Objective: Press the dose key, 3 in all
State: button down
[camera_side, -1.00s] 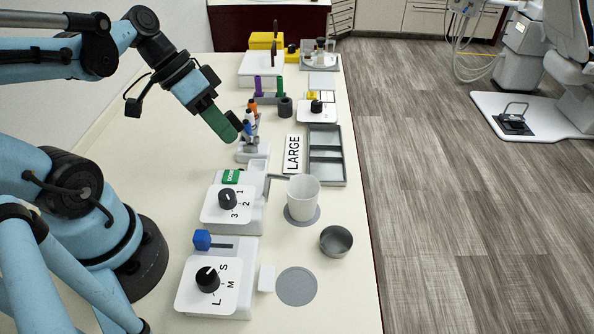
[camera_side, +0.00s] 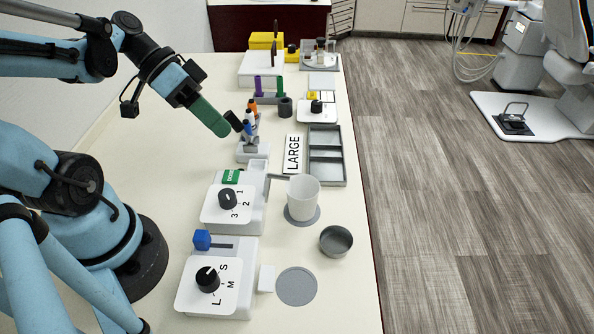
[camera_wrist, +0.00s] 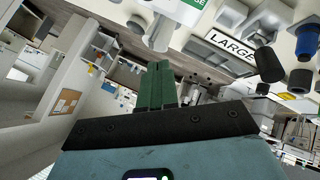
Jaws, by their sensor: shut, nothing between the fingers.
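The green dose key (camera_side: 231,177) sits on top of a white dispenser (camera_side: 250,215), at its far left corner. The dispenser has a black knob (camera_side: 228,200) on a plate marked 1, 2 and 3. A white cup (camera_side: 303,192) stands on a grey disc (camera_side: 301,217) to the dispenser's right. My gripper (camera_side: 223,130) has green fingers, shut and empty. It is in the air above and beyond the key, apart from it. In the wrist view my gripper (camera_wrist: 157,85) shows its fingers together. Part of a green label shows at that view's top edge.
A pen holder (camera_side: 252,150) with several pens stands close to my gripper's tip. A LARGE sign (camera_side: 293,153) and a grey tray (camera_side: 326,158) lie to its right. A second dispenser (camera_side: 220,285) with a blue block (camera_side: 202,240) is nearer the camera. A metal cup (camera_side: 336,241) stands at right.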

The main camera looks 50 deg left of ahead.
aim_at(227, 173)
jog(key=shift+f, duration=3.8)
jog(key=shift+f, duration=0.1)
jog(key=shift+f, duration=0.35)
jog(key=shift+f, duration=0.4)
jog(key=shift+r, duration=0.85)
jog(key=shift+r, duration=2.5)
